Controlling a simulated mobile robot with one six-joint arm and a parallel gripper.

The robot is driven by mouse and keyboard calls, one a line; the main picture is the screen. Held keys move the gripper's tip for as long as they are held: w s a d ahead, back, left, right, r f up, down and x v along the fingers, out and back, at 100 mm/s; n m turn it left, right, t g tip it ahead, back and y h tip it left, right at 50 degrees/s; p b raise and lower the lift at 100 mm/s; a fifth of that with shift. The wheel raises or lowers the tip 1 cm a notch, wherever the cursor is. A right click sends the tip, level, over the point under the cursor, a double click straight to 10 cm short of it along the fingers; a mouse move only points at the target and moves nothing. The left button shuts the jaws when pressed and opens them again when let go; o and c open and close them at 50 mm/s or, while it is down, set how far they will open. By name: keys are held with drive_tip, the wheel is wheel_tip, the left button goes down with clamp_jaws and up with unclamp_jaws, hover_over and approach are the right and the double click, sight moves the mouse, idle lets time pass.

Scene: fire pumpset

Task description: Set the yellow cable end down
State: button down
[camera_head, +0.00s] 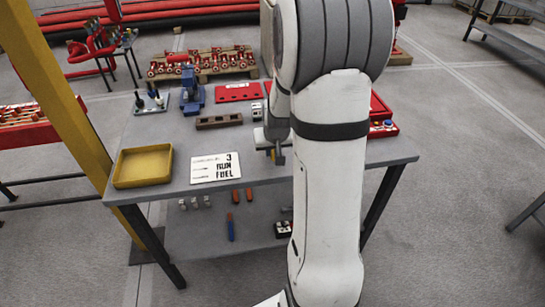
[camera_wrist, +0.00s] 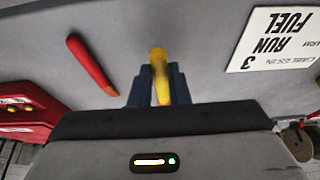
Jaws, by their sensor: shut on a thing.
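My gripper (camera_wrist: 160,88) is shut on the yellow cable end (camera_wrist: 159,62) in the wrist view. The yellow piece sits upright between the two dark blue fingers, and its tip shows past them. In the head view my gripper (camera_head: 278,157) is over the grey table (camera_head: 262,175) near its front edge, partly behind my arm. The cable end cannot be made out there. Whether it touches the table top cannot be told.
A red handle-like piece (camera_wrist: 90,62) lies left of my gripper in the wrist view. A white sign reading "3 RUN FUEL" (camera_head: 215,168) and a yellow tray (camera_head: 144,166) are on the table's left. A blue vise-like tool (camera_head: 191,90) and a brown block (camera_head: 219,121) stand further back.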

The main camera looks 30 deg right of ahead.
sight(273, 157)
drive_tip(key=shift+s+f, duration=0.1)
drive_tip(key=shift+f, duration=1.5)
drive_tip(key=shift+f+b, duration=0.25)
drive_tip(key=shift+b, duration=0.1)
drive_tip(key=c, duration=1.4)
unclamp_jaws()
drive_tip(key=shift+r, duration=0.1)
